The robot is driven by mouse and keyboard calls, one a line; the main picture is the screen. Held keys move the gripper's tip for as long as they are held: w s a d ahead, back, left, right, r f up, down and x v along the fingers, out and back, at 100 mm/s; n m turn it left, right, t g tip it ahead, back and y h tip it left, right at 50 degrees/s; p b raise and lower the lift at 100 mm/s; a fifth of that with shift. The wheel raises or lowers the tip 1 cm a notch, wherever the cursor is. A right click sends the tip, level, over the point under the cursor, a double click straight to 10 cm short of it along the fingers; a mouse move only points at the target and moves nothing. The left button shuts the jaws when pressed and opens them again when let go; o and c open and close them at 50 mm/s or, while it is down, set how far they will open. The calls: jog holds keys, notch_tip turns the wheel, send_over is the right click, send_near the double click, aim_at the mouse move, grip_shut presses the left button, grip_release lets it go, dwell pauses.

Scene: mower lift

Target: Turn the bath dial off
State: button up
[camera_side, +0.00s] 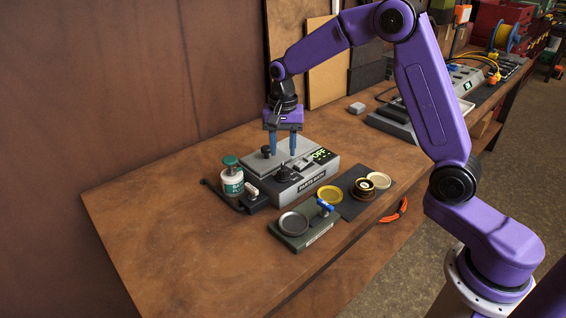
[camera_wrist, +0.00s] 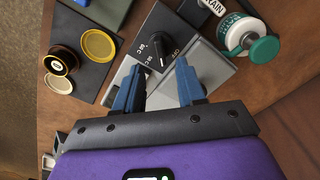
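The bath (camera_side: 318,182) is a grey box on the wooden bench with a lid, a front name plate and a small display (camera_side: 321,154) showing green "OFF". Its black dial (camera_side: 284,173) sits on a dark panel on top. In the wrist view the dial (camera_wrist: 150,49) shows just beyond my fingertips, with white "OFF" and temperature marks around it. I cannot tell surely which mark it points to. My gripper (camera_side: 283,153) points down over the bath, behind the dial in the side view. Its blue fingers (camera_wrist: 158,66) are apart with nothing between them.
A green-capped bottle (camera_side: 232,180) stands left of the bath. A green tray with a round dish (camera_side: 293,223) lies in front. A dark mat (camera_side: 352,207) with a yellow dish (camera_side: 330,194) and small round containers lies right. A black knob (camera_side: 266,151) rises from the lid near my fingers.

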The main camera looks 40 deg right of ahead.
aim_at(283, 166)
jog(key=shift+f, duration=2.75)
jog(key=shift+c, duration=0.3)
grip_shut()
